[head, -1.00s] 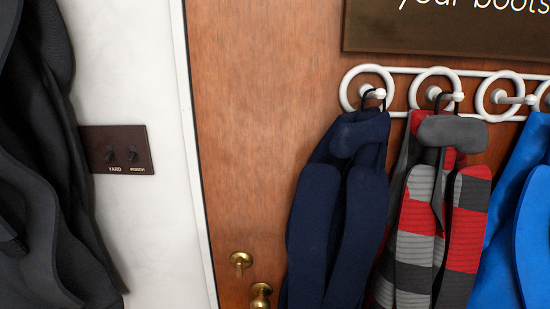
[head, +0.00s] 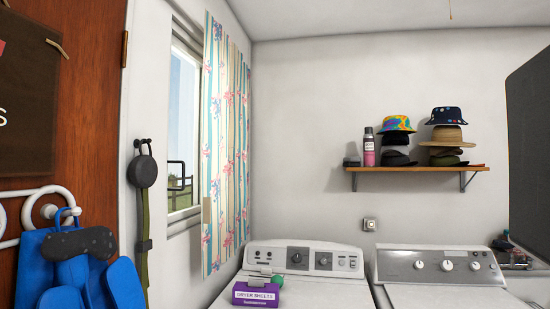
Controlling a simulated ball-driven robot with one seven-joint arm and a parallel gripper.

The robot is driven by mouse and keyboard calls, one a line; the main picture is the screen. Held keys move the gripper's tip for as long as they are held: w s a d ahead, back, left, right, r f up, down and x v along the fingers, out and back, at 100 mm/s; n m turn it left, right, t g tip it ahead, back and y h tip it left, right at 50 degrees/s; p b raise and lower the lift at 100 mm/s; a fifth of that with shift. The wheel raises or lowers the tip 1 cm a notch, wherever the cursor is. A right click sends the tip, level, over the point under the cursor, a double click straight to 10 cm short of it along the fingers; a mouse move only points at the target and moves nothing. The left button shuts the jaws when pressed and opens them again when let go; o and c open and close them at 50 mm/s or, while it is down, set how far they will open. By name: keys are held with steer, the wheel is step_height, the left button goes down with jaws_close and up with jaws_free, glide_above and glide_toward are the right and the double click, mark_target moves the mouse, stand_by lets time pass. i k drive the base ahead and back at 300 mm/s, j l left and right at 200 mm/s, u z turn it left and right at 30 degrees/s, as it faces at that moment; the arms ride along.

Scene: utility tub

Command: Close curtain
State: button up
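A striped curtain (head: 226,150) with pink flowers and blue and cream stripes hangs on the left wall in the head view. It is gathered at the right side of a window (head: 183,125), near the room's corner. The left part of the window is uncovered and shows sky and a fence outside. A small tan piece (head: 207,211) shows at the curtain's left edge. My gripper is not in view.
A washer (head: 300,262) and a dryer (head: 438,270) stand along the back wall, with a purple dryer sheets box (head: 256,294) on the left one. A shelf (head: 416,170) holds hats and a spray can. Blue clothing (head: 75,270) hangs on a wooden door (head: 92,90).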

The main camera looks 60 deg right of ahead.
mark_target(222, 227)
steer(key=z, duration=1.2)
